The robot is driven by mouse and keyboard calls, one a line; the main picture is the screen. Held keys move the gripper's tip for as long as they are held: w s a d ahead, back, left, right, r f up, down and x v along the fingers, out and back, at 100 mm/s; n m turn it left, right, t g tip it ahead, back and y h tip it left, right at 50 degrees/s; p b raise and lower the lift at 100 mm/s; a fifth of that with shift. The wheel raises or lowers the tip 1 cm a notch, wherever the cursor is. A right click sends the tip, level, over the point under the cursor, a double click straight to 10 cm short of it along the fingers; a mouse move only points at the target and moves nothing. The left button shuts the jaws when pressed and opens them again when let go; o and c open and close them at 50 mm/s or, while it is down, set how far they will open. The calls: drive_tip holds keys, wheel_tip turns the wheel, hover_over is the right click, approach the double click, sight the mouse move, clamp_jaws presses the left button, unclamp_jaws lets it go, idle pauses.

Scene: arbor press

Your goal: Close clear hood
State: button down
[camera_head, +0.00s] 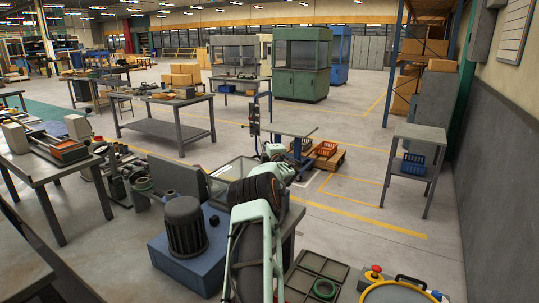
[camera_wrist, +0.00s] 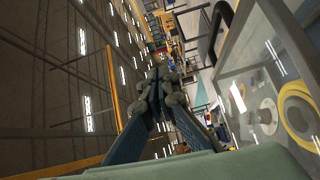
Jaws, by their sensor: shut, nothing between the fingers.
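The clear hood (camera_head: 236,168) shows in the head view as a framed see-through panel beyond the blue machine, left of my arm's end. In the wrist view its grey-framed clear pane (camera_wrist: 262,72) fills the right side, with a yellow ring and round parts visible through or behind it. My gripper (camera_wrist: 160,78) is shut and empty, its fingertips meeting left of the pane with a visible gap in the picture. In the head view my arm partly hides the gripper and the hood's right side. I cannot tell whether they touch.
A blue machine with a dark ribbed motor (camera_head: 185,226) stands close on the left. A dark compartment tray (camera_head: 312,280) and a red emergency button (camera_head: 374,272) are at the bottom right. A grey table (camera_head: 290,129) stands beyond the arm. Open floor lies to the right.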

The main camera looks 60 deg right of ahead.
drive_tip(key=shift+v, duration=4.35)
drive_tip(key=shift+r, duration=0.1)
